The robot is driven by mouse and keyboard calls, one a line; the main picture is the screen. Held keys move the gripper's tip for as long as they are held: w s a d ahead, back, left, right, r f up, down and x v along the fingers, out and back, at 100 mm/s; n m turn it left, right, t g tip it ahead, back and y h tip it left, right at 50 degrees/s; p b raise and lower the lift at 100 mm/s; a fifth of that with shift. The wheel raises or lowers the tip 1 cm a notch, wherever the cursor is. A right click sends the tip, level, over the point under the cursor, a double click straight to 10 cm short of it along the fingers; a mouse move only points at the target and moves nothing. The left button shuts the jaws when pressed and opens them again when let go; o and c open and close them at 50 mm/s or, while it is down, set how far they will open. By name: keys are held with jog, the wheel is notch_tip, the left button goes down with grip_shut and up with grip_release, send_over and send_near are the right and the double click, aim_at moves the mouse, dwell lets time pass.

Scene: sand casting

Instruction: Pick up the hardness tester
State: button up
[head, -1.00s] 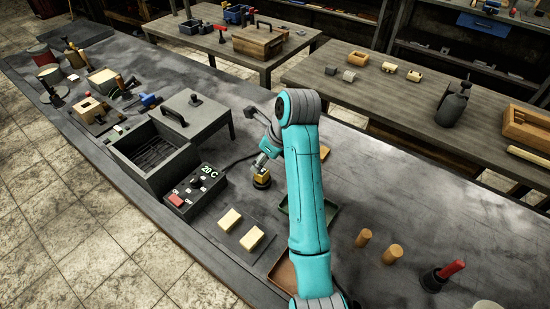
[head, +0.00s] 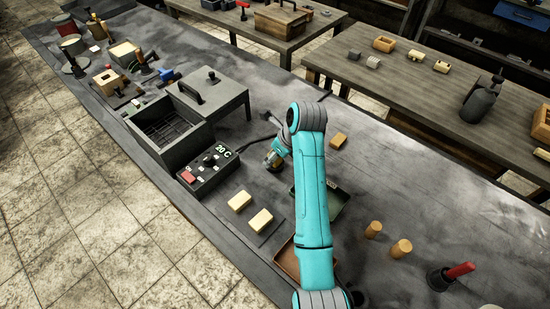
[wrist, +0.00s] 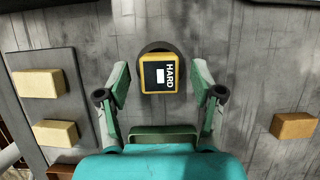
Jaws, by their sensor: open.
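The hardness tester is a small yellow block with a black face marked HARD and a dark round base. In the wrist view the hardness tester (wrist: 158,73) stands on the grey bench, centred just beyond the fingertips. My gripper (wrist: 160,80) is open, with one finger on each side of it and no visible contact. In the head view the tester (head: 272,163) is mostly hidden behind my teal arm, beside the control box.
A control box (head: 208,170) reading 20 C and a grey furnace box (head: 165,128) stand left of the tester. Tan blocks (head: 240,201) lie in front. A green tray (head: 336,204) and a brown tray (head: 287,262) are close to my arm.

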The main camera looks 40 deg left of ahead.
jog(key=shift+a+f, duration=0.3)
jog(key=shift+f, duration=0.35)
grip_shut()
notch_tip(320, 180, up, 10)
jog(key=shift+r, duration=0.1)
dwell(0.3)
